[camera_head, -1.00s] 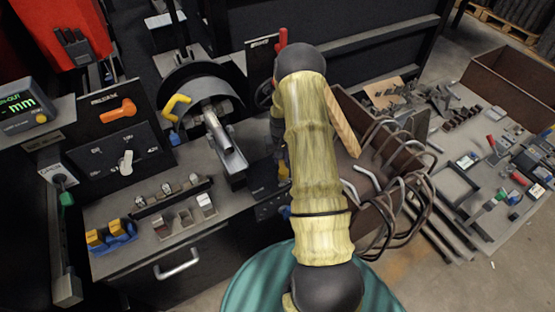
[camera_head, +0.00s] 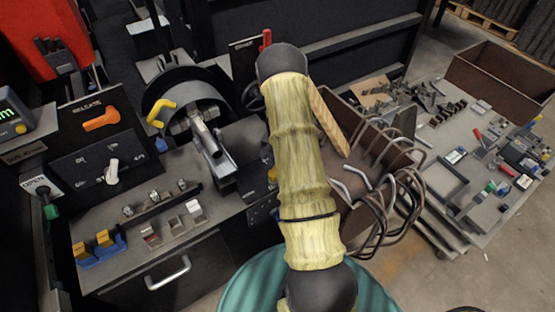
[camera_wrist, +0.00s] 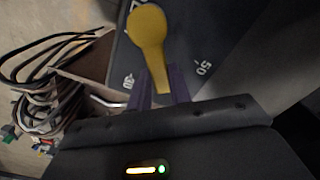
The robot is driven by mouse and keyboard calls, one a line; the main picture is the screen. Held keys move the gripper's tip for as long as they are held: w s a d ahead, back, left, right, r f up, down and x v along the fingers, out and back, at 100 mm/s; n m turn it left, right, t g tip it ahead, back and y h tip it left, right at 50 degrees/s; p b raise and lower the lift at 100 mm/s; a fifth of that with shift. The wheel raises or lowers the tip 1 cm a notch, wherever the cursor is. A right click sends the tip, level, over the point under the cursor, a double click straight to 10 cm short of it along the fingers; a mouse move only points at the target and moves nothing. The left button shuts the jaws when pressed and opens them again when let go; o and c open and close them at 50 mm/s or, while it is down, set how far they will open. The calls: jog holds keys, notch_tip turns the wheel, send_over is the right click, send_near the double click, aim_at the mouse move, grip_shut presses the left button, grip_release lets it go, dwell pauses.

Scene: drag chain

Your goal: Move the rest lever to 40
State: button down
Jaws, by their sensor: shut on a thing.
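A yellow lever (camera_wrist: 148,32) with a rounded head fills the upper middle of the wrist view. It narrows to a thin end that lies between the purple fingers of my gripper (camera_wrist: 160,88), which are shut on it. The dark plate (camera_wrist: 225,35) behind it carries white marks. One reads 50, to the right of the lever; another, beside the left finger, is partly hidden and hard to read. In the head view my arm hides my gripper, and a small yellow patch (camera_head: 272,175) beside the arm may be part of this lever.
A bin (camera_head: 345,200) with several bent rods stands right of my arm. A bench (camera_head: 215,205) with a drawer handle (camera_head: 168,273), an orange lever (camera_head: 101,119), a white selector (camera_head: 112,172) and a yellow handle (camera_head: 160,112) lies left. A table (camera_head: 455,130) with tools is far right.

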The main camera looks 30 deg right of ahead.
jog(key=c, duration=1.3)
grip_release()
notch_tip(320, 180, up, 18)
jog(key=shift+f+b, duration=0.25)
jog(key=shift+b, duration=0.35)
